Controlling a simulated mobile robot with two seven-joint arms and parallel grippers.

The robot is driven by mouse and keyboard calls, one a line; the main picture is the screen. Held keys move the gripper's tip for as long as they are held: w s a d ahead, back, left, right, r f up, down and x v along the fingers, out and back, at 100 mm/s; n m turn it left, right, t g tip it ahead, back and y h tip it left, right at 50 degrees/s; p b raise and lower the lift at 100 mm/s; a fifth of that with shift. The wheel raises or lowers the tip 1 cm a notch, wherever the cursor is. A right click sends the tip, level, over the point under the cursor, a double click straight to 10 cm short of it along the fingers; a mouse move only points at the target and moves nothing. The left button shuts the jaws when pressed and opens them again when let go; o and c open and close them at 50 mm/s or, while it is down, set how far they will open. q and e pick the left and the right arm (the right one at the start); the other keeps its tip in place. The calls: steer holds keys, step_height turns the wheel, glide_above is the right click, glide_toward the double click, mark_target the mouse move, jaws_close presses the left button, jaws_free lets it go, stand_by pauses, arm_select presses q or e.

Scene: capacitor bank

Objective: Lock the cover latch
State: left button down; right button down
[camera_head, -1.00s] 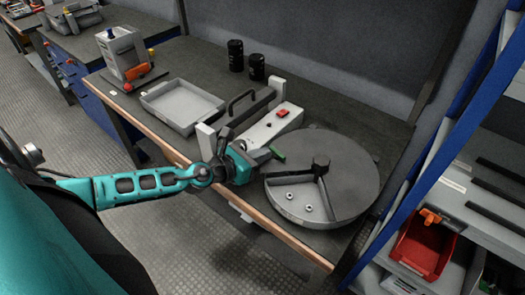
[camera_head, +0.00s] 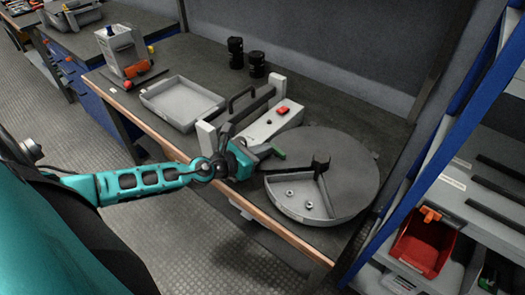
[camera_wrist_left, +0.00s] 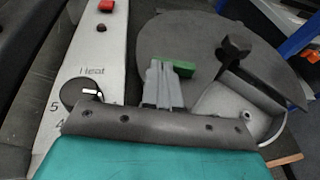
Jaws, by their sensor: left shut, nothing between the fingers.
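A round grey drum (camera_head: 352,165) with a flat cover stands on the bench, and an open wedge in it shows small metal nuts (camera_head: 308,205). A black knob (camera_head: 320,161) sits at the cover's middle; it also shows in the left wrist view (camera_wrist_left: 235,48). A small green tab (camera_head: 279,153), possibly the latch, is at the drum's left edge. My left gripper (camera_head: 266,153) is shut and empty, its tips close to the green tab. In the left wrist view, the fingers (camera_wrist_left: 161,75) overlap the tab (camera_wrist_left: 180,68); I cannot tell whether they touch. My right gripper is out of view.
A white device (camera_head: 262,130) with a red button and a "Heat" dial (camera_wrist_left: 82,92) stands left of the drum. A grey tray (camera_head: 182,103) lies beyond it. Black cylinders (camera_head: 257,64) stand at the back. A shelf with a red bin (camera_head: 424,245) is at the right.

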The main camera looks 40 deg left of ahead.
arm_select(q)
steer(key=shift+w+a+b, duration=0.35)
steer(key=shift+w+a, duration=0.15)
stand_by(1.1)
steer(key=shift+w+a, duration=0.25)
steer(key=shift+w, duration=0.3)
stand_by(0.7)
steer(key=shift+d, duration=0.15)
steer(key=shift+s+d+r, duration=0.1)
steer(key=shift+s+d, duration=0.2)
steer(key=shift+d, duration=0.05)
steer(key=shift+s+d+p, duration=0.2)
steer(key=shift+d+p, duration=0.05)
steer(key=shift+p, duration=0.05)
